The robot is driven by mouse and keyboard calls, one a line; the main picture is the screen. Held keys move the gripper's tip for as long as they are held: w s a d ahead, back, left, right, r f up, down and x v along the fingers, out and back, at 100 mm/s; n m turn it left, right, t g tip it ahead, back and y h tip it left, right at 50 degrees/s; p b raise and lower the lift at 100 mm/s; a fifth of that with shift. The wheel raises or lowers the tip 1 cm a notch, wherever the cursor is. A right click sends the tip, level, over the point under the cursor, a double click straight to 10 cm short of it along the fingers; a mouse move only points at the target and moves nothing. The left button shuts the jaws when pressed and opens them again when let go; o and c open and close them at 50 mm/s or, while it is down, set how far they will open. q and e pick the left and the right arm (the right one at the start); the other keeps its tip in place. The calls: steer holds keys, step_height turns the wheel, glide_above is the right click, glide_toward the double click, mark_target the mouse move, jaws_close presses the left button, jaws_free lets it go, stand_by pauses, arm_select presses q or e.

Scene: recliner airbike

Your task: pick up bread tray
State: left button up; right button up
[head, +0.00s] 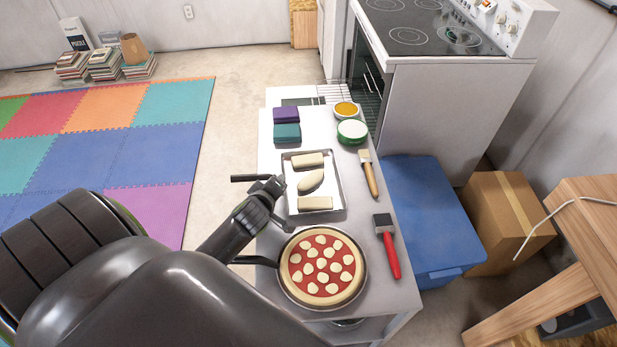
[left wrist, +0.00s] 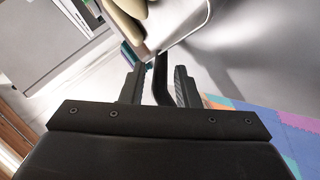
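The bread tray (head: 338,206) is a shallow silver tray holding three pale pieces of dough, on the white counter in the head view. A dark handle (head: 246,178) sticks out to its left. My left gripper (head: 275,188) is at the tray's left edge, around this handle. In the left wrist view the handle (left wrist: 160,82) lies between the two fingertips (left wrist: 158,85), with small gaps seeming to show on both sides. The tray's rim (left wrist: 180,32) is just beyond the fingers. My right gripper is not in view.
A pizza in a dark-handled pan (head: 322,266) is close below the tray. A brush (head: 369,175) and a red-handled brush (head: 388,246) lie right. Purple and teal blocks (head: 287,132) and two bowls (head: 351,131) are behind. The stove (head: 445,90) stands beyond.

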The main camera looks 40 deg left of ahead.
arm_select(q)
steer(key=shift+x, duration=0.95)
steer(key=shift+c, duration=0.3)
jaws_close()
